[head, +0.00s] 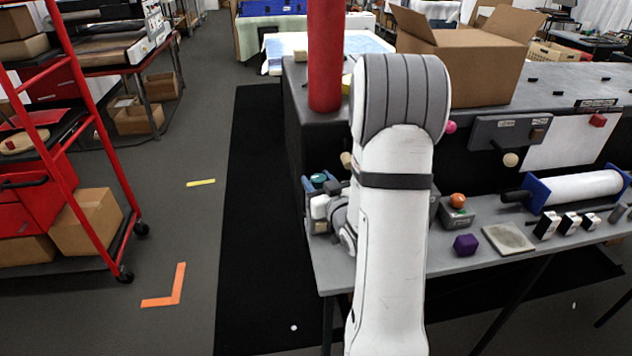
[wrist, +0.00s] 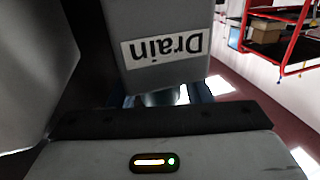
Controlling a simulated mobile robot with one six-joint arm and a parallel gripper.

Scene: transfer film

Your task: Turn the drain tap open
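A grey block with a white label reading "Drain" (wrist: 163,47), upside down, fills the upper middle of the wrist view. Just below it a rounded grey part (wrist: 160,97) and blue pieces (wrist: 198,92) show partly; I cannot tell whether they are the drain tap. In the head view my gripper (head: 322,208) is low at the left end of the grey bench, close beside a blue fixture with a teal round top (head: 318,179). My arm hides part of this area. My fingertips are not clear in either view, so their opening and any contact cannot be told.
A red column (head: 325,55) rises behind my gripper.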

